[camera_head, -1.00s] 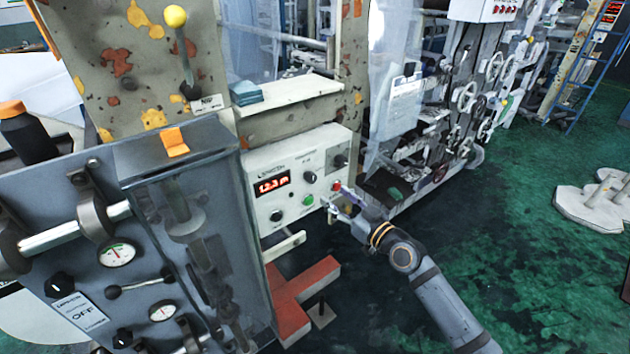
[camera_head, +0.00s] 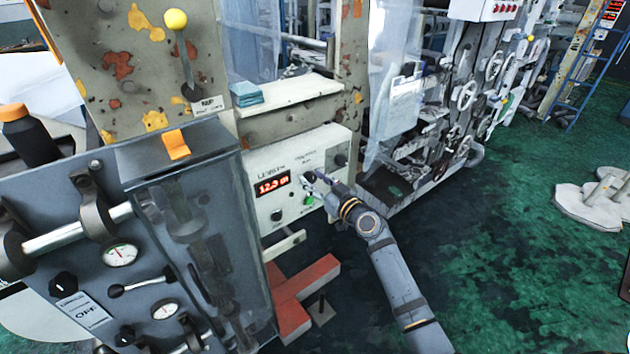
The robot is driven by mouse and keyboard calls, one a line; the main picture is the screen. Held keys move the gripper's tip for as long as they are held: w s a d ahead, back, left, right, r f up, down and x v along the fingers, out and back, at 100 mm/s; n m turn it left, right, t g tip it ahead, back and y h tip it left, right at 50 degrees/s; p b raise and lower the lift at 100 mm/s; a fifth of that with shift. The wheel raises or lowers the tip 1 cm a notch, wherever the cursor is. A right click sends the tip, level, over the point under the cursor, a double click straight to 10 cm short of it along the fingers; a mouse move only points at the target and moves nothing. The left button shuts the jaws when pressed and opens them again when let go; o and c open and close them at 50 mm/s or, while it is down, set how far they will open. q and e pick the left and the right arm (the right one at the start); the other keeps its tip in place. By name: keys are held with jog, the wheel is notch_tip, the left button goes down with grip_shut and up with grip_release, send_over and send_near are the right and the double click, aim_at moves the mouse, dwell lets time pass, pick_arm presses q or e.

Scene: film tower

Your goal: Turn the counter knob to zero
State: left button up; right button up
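The counter is a pale control panel (camera_head: 262,160) with a red lit display (camera_head: 272,185) that seems to read about 12.3 m. A dark round knob (camera_head: 308,177) sits right of the display, and a second dark knob (camera_head: 277,215) sits below it. My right gripper (camera_head: 314,184) is at the panel face, its fingertips beside or around the upper knob. It partly covers the knob, and I cannot tell whether it touches it or how far its fingers are apart. My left gripper is out of view.
A green button (camera_head: 308,200) sits just below the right fingertips. Another dark knob (camera_head: 340,160) is at the panel's upper right. A clear guarded cabinet (camera_head: 205,250) stands left of the panel. A red beam (camera_head: 300,290) lies below.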

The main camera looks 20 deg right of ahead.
grip_shut()
jog(key=shift+m, duration=0.3)
jog(key=m, duration=0.2)
jog(key=shift+m+b, duration=0.3)
jog(key=shift+b, duration=0.05)
jog(key=m, duration=0.3)
jog(key=shift+d+m, duration=0.1)
jog(key=shift+m, duration=0.3)
jog(key=m, duration=0.5)
jog(key=shift+p, duration=0.4)
jog(key=m+p, duration=0.1)
jog(key=m, duration=0.4)
jog(key=shift+f+m, duration=0.15)
jog(key=shift+m, duration=0.25)
